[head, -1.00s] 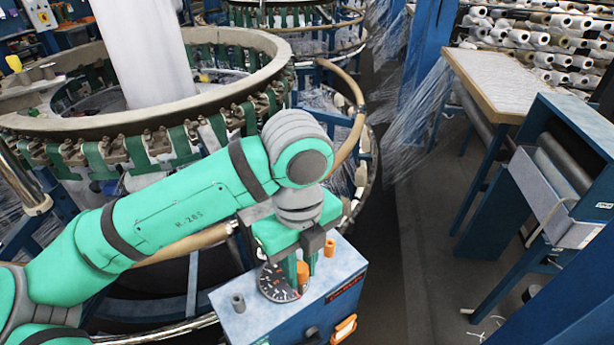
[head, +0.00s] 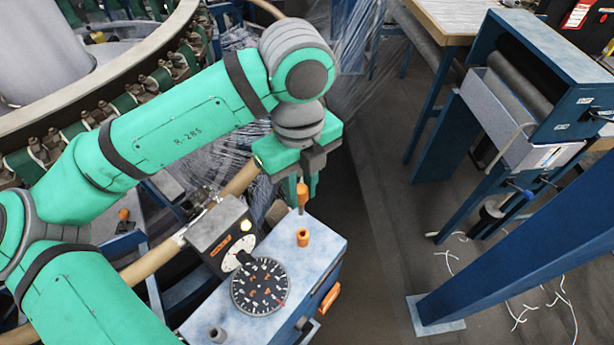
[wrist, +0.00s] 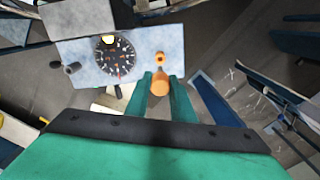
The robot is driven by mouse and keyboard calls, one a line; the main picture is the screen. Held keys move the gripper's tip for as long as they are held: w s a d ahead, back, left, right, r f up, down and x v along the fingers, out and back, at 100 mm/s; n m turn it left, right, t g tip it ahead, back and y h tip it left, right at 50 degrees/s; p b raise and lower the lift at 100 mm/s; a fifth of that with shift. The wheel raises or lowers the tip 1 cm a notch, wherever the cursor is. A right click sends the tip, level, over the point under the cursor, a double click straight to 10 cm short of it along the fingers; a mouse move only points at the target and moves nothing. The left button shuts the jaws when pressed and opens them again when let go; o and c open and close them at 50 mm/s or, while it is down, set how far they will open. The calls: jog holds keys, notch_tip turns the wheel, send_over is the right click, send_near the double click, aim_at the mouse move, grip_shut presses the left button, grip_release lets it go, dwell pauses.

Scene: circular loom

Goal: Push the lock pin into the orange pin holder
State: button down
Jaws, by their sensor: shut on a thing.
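The orange lock pin (head: 302,198) is upright between the fingers of my gripper (head: 303,187), which is shut on it. In the wrist view the round orange top of the pin (wrist: 160,83) shows between the green fingertips (wrist: 166,88). The orange pin holder (head: 303,237) is a short upright cylinder on top of the blue control box (head: 325,249). In the head view the pin hangs above and beyond the holder, apart from it. In the wrist view the holder (wrist: 159,57) shows its dark hole, just past the pin.
A black dial (head: 260,286) and a grey cylinder (head: 217,335) are on the box top. A grey unit with a white dial (head: 222,235) stands behind. The circular loom (head: 150,85) is at the left. A blue post (head: 520,260) and open floor lie to the right.

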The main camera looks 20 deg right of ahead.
aim_at(302, 215)
jog(key=shift+w+f, duration=0.2)
jog(key=shift+f, duration=0.25)
jog(key=shift+s+f, duration=0.2)
jog(key=shift+f, duration=0.3)
jog(key=shift+s+f, duration=0.15)
jog(key=shift+f, duration=2.25)
jog(key=shift+f, duration=1.2)
jog(key=shift+f, duration=2)
jog(key=c, duration=1.9)
grip_release()
jog(key=shift+w+f, duration=0.1)
jog(key=o, duration=0.4)
jog(key=shift+o, duration=0.2)
